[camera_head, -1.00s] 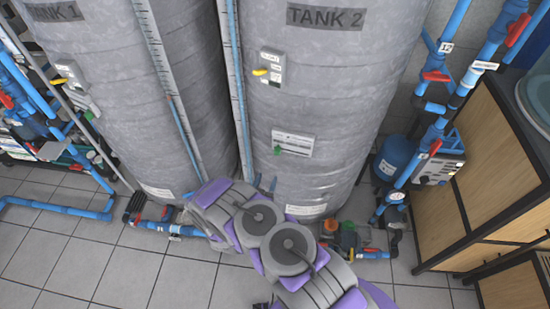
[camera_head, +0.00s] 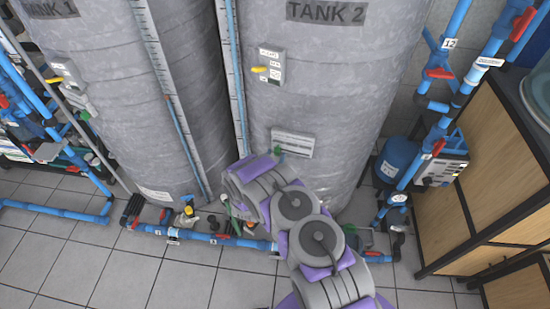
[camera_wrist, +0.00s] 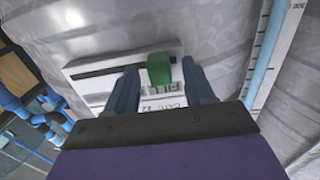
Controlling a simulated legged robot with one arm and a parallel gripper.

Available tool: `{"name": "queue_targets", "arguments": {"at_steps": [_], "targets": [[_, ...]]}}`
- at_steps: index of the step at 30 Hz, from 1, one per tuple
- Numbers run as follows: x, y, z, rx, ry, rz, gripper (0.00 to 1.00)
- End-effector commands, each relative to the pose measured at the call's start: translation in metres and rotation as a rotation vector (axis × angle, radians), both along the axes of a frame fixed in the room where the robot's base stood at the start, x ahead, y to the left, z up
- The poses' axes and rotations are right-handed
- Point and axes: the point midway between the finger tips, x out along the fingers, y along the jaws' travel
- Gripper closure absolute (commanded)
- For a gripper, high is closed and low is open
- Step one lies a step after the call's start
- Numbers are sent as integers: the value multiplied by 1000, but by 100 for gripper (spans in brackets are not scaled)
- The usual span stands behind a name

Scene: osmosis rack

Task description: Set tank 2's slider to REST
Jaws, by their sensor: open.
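Tank 2 (camera_head: 330,75) is a tall grey cylinder in the head view. Its white slider plate (camera_head: 300,146) is low on its front, with a green slider knob (camera_head: 278,151) near the plate's left end. In the wrist view the plate (camera_wrist: 90,68) has a dark slot, and the green knob (camera_wrist: 160,70) is near the slot's right end. My gripper (camera_wrist: 159,74) is open, one finger on each side of the knob in that view. Contact cannot be told. Lettering below the knob is partly hidden. My arm covers the fingers in the head view.
A plate with a yellow handle (camera_head: 260,70) is higher on tank 2. Tank 1 (camera_head: 95,60) stands left. Blue pipes (camera_head: 200,237) run along the floor, and more pipes (camera_head: 388,160) rise at right beside a wooden cabinet (camera_head: 480,180).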

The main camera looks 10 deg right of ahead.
Motion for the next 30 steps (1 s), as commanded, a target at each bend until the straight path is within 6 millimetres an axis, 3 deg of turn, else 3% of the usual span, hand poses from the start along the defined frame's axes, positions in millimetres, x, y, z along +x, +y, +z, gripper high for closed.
{"name": "queue_targets", "arguments": {"at_steps": [5, 21, 30], "targets": [[0, 0, 0, 0, 0, 0, 47], [0, 1, 0, 0, 0, 1, 98], [0, 1, 0, 0, 0, 1, 100]]}}
